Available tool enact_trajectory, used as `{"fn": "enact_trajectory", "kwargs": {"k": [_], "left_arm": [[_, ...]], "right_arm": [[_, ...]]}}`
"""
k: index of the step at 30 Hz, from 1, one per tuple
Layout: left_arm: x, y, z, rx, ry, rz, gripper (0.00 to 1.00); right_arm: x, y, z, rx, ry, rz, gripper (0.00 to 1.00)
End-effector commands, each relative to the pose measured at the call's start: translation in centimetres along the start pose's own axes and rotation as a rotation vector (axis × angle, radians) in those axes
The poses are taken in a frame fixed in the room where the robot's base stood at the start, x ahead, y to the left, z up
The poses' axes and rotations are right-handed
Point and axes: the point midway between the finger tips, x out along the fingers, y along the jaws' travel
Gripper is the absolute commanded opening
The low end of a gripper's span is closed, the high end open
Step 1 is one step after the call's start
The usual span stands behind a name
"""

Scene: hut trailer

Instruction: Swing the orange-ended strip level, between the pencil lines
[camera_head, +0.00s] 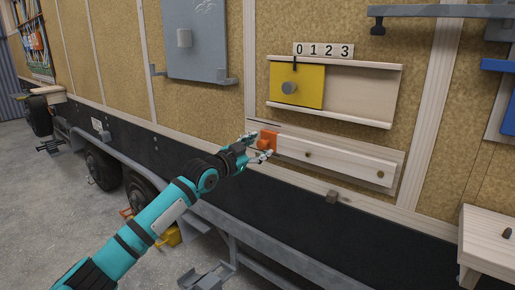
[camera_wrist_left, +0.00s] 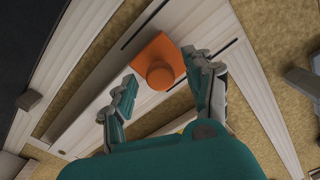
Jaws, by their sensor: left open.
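The pale wooden strip (camera_head: 335,160) lies against a backing board on the trailer wall, with its orange end (camera_head: 267,140) at the left. It looks close to parallel with the board; I cannot tell if it is exactly level. The orange end (camera_wrist_left: 181,63) carries a round orange knob (camera_wrist_left: 160,75). Two dark lines show on the board, one on each side of the orange end (camera_wrist_left: 145,27). My left gripper (camera_head: 258,148) is open, its fingers (camera_wrist_left: 160,90) on either side of the knob with gaps to both. My right gripper is out of view.
Above is a yellow sliding panel (camera_head: 297,86) in a wooden track, under a 0123 number plate (camera_head: 323,50). A grey metal cabinet (camera_head: 197,40) hangs at upper left. A small block (camera_head: 332,196) sits below the strip. A wooden bench (camera_head: 488,240) stands at lower right.

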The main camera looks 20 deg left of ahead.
Motion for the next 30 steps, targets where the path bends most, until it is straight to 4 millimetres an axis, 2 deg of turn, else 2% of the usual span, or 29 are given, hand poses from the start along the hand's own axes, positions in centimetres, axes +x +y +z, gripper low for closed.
{"fn": "enact_trajectory", "kwargs": {"k": [5,8,21,25,30], "left_arm": [[-0.4,0.0,0.1,-0.001,-0.001,0.000,0.53],[-1.5,0.0,0.2,0.000,-0.001,0.000,0.53],[-10.1,0.0,0.2,0.001,-0.003,0.000,0.53],[-11.5,0.0,0.1,0.000,-0.001,0.000,0.53],[-12.0,0.0,0.1,0.000,-0.001,0.001,0.53]], "right_arm": [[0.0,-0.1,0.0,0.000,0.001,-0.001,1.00],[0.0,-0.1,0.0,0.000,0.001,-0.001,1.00],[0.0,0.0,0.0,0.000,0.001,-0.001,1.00],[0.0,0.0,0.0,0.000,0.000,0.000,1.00],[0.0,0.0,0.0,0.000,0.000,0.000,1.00]]}}
